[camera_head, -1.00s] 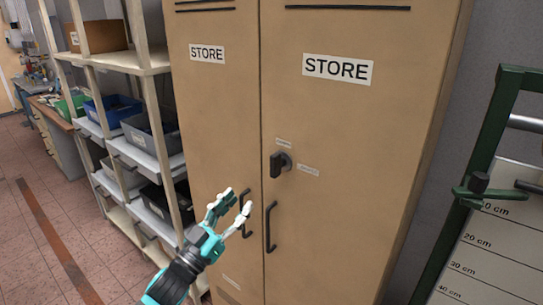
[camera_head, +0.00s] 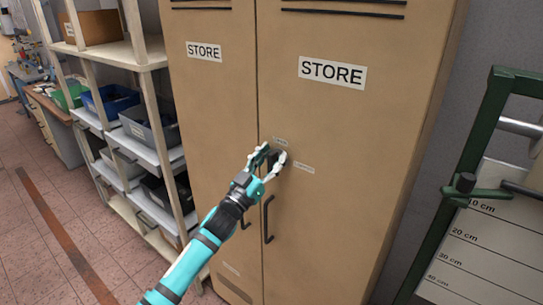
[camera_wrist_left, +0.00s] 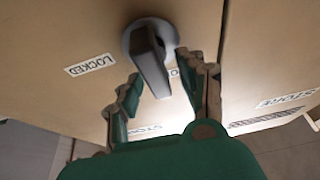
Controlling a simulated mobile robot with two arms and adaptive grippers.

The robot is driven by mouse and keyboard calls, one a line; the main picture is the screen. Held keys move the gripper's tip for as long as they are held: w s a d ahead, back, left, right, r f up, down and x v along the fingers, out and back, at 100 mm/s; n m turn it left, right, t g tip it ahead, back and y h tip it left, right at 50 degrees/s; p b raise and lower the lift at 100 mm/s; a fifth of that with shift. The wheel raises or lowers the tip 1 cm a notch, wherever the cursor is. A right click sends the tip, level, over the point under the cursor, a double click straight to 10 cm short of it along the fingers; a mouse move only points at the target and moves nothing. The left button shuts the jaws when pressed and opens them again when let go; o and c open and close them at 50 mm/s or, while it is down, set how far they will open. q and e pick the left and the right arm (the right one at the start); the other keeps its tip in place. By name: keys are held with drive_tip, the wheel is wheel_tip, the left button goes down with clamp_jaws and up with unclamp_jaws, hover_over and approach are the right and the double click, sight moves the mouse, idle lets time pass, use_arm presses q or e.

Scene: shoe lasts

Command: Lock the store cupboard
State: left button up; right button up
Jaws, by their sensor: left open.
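The tan store cupboard (camera_head: 330,130) has two shut doors with STORE labels. A dark turn handle (camera_wrist_left: 150,60) on a round plate sits on the right door near the seam; in the head view my fingers mostly hide it. My left gripper (camera_head: 268,157) is at this handle. In the left wrist view my open fingers (camera_wrist_left: 160,75) are on either side of the handle's lever, with gaps visible. A LOCKED label (camera_wrist_left: 90,65) lies to the side of the handle, upside down in that view. Another small label (camera_head: 280,141) is above the handle. My right gripper is out of view.
Two dark pull handles (camera_head: 268,220) hang below the turn handle, partly behind my left arm. A shelf rack (camera_head: 150,120) with bins stands left. A green-framed stand with a cm scale (camera_head: 490,235) stands right. Floor (camera_head: 60,230) is clear at lower left.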

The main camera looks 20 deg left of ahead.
use_arm(q)
clamp_jaws()
